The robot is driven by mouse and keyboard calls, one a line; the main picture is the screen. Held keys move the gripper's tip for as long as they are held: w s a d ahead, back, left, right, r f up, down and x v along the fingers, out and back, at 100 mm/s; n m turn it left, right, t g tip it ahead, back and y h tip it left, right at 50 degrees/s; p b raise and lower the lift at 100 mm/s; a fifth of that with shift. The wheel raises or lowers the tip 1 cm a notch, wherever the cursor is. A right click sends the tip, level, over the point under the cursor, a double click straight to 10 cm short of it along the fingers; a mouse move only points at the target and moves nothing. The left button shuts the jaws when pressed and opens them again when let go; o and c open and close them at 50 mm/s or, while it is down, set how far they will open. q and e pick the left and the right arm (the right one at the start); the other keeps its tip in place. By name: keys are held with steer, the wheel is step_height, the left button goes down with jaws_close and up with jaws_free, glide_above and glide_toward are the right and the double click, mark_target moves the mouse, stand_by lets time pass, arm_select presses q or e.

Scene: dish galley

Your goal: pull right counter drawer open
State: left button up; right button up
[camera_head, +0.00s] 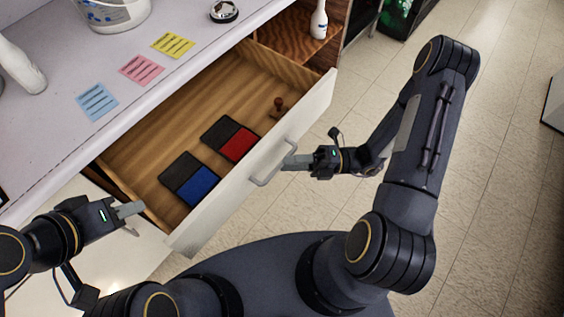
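The counter drawer (262,163) stands pulled out from under the white counter, with its wooden inside showing. Its light handle (276,161) is on the front panel. My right gripper (287,162) is at the handle, its fingertips at or very near the bar; I cannot tell whether they are closed around it. My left gripper (136,208) is left of the drawer, near the drawer's near front corner, with no object visible in it; its finger gap is not clear.
Inside the drawer lie a black-and-red ink pad (238,143), a black-and-blue one (200,187) and a brown stamp (279,106). The counter (55,140) carries sticky notes (142,69), a bucket (112,14) and a bell (224,11).

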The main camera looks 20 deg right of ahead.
steer(key=v, duration=0.4)
steer(key=shift+d, duration=0.35)
steer(key=s+d+r+n+t+h+p, duration=0.1)
steer(key=s+r+n+h, duration=0.3)
steer(key=n, duration=1.3)
steer(key=s+d+r+n+t+h+p, duration=0.1)
steer(key=s+r+n+h, duration=0.4)
steer(key=r+n+h, duration=0.6)
step_height(320, 180, up, 7)
steer(key=n+p, duration=0.1)
steer(key=n, duration=0.5)
steer(key=shift+s+d+f+n+t+h+p, duration=0.2)
steer(key=shift+s+d+n+t+h+p, duration=0.1)
steer(key=shift+s+d, duration=0.05)
